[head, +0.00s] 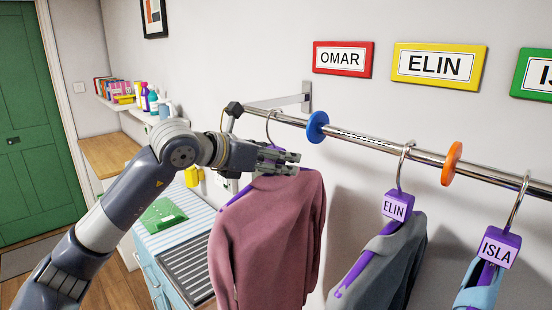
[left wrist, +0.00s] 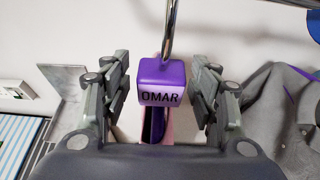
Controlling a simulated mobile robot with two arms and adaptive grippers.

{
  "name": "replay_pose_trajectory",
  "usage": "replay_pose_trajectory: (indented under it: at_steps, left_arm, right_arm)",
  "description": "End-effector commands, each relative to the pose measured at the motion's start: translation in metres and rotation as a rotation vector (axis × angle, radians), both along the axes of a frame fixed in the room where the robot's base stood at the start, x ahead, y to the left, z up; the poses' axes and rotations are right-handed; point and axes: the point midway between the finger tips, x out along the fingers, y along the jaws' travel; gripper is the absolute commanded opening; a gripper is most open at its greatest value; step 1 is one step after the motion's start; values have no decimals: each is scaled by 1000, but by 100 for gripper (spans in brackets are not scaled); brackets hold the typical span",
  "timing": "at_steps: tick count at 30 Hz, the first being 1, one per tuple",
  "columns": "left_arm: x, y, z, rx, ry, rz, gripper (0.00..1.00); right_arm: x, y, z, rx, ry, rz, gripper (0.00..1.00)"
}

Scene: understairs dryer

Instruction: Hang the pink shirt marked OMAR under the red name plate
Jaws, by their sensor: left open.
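The pink shirt (head: 268,235) hangs on a purple hanger whose hook is on the rail, left of the blue divider disc (head: 317,127). Its section lies below the red OMAR name plate (head: 343,59) and to its left. My left gripper (head: 292,162) is at the neck of this hanger. In the left wrist view, the purple block marked OMAR (left wrist: 160,85) sits between the open fingers, with a gap on each side. In the head view my gripper hides that block. My right gripper is not in view.
The metal rail (head: 380,143) runs to the right. A grey garment (head: 385,262) marked ELIN hangs between the blue disc and the orange disc (head: 451,163). A blue garment (head: 478,288) marked ISLA hangs further right. A counter and shelves stand at the left.

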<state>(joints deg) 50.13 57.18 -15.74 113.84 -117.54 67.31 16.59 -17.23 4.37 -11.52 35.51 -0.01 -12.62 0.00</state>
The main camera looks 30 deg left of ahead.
Motion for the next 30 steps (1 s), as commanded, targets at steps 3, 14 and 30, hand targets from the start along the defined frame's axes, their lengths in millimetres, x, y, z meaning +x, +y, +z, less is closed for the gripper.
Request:
replay_pose_trajectory:
  at_steps: [3, 14, 30]
  left_arm:
    - [-2, 1, 0, 1, 2, 1, 55]
    - [-58, 22, 22, 6, 2, 4, 55]
    - [-104, 37, 42, -1, 1, 0, 55]
  right_arm:
    - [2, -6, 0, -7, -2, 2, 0]
    - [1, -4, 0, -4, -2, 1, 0]
    - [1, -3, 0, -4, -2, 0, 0]
